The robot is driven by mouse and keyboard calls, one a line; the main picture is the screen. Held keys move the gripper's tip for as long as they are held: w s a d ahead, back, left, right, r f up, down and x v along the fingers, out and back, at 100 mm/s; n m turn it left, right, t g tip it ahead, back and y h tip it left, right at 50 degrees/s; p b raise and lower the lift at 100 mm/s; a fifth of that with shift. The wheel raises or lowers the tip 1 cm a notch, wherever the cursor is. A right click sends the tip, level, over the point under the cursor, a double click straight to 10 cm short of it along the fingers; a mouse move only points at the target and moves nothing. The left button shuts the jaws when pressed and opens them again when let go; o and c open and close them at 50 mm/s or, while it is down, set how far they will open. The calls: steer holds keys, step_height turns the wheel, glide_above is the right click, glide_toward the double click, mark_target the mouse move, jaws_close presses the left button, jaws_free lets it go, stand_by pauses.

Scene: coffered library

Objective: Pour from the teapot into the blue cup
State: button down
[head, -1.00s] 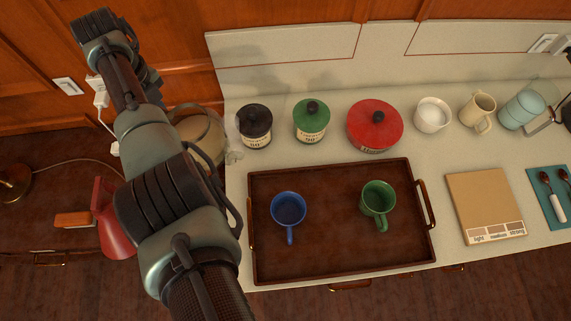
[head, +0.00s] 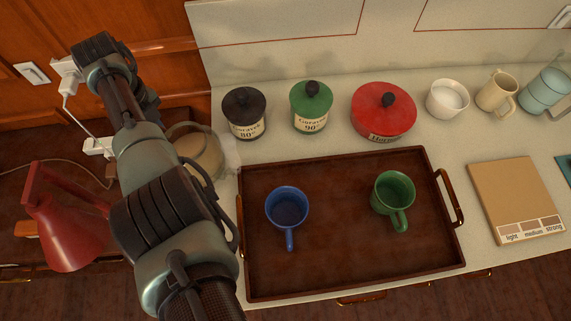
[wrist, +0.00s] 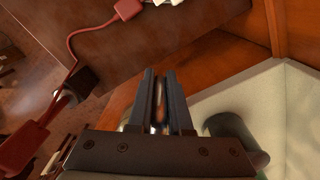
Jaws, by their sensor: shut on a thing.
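The blue cup (head: 287,208) stands upright on the left half of the brown tray, its handle toward the front edge. A clear glass vessel, apparently the teapot (head: 203,150), shows beside the tray's back-left corner, partly hidden behind my arm. Its glass is hard to make out and its level cannot be told. My gripper (wrist: 163,98) shows in the wrist view with its jaws close together on something narrow and pale, apparently the teapot's handle. In the head view my gripper is hidden behind my arm.
The tray (head: 350,275) also holds a green cup (head: 393,196). Black (head: 245,113), green (head: 311,107) and red (head: 383,111) canisters stand behind it. A white bowl (head: 447,99) and a board (head: 515,195) are to the right. A red object (head: 70,220) is left of the counter.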

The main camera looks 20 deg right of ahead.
mark_target(164, 130)
steer(key=shift+r, duration=0.1)
steer(key=r+p, duration=0.1)
steer(key=p, duration=0.2)
steer(key=shift+s+d+r+p, duration=0.1)
steer(key=shift+r+p, duration=0.2)
steer(key=shift+p, duration=0.1)
steer(key=r+t+p, duration=0.1)
steer(key=p, duration=0.3)
steer(key=s+r+y+p, duration=0.1)
steer(key=p, duration=0.3)
steer(key=d+r+t+y+p, duration=0.1)
steer(key=r+p, duration=0.1)
steer(key=p, duration=0.2)
steer(key=shift+s+t, duration=0.3)
steer(key=shift+s, duration=0.05)
steer(key=shift+d+f, duration=0.15)
steer(key=shift+f, duration=0.1)
steer(key=shift+p, duration=0.35)
steer(key=shift+s+r, duration=0.1)
steer(key=shift+r+p, duration=0.1)
steer(key=shift+p, duration=0.3)
steer(key=shift+s+d+r+t+y+p, duration=0.3)
steer(key=shift+r+p, duration=0.2)
steer(key=shift+p, duration=0.25)
steer(key=shift+s+d+r+t+y+p, duration=0.15)
steer(key=shift+s+r+t+p, duration=0.15)
steer(key=shift+r+p, duration=0.35)
steer(key=shift+s+d+r+t+y+p, duration=0.25)
steer(key=shift+r+t+p, duration=0.15)
steer(key=shift+p, duration=0.4)
